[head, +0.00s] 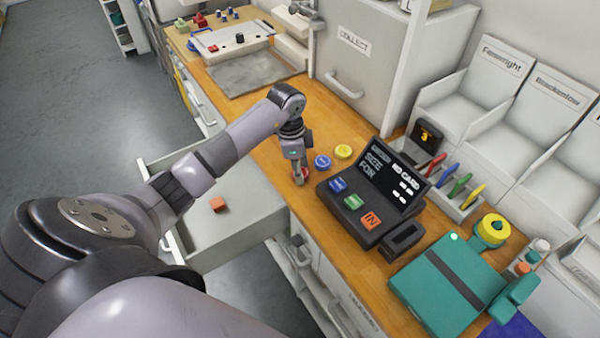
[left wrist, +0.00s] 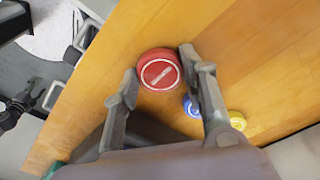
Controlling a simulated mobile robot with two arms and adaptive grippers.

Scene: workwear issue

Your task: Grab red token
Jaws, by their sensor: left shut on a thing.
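The red token (head: 301,176) is a round disc at the front edge of the wooden counter, partly hidden by my left gripper (head: 297,163) in the head view. In the left wrist view the red token (left wrist: 160,70), with a white ring and bar on top, sits between the fingertips of my left gripper (left wrist: 158,75), which is shut on it. I cannot tell whether it is clear of the counter. A blue token (head: 322,162) and a yellow token (head: 343,152) lie beside it. My right gripper is not in view.
A black size terminal (head: 375,190) with coloured buttons stands just right of the tokens. An open grey drawer (head: 245,220) holding a small orange-red block (head: 218,204) juts out below the counter. A teal machine (head: 445,285) and pen tray (head: 455,200) are further right.

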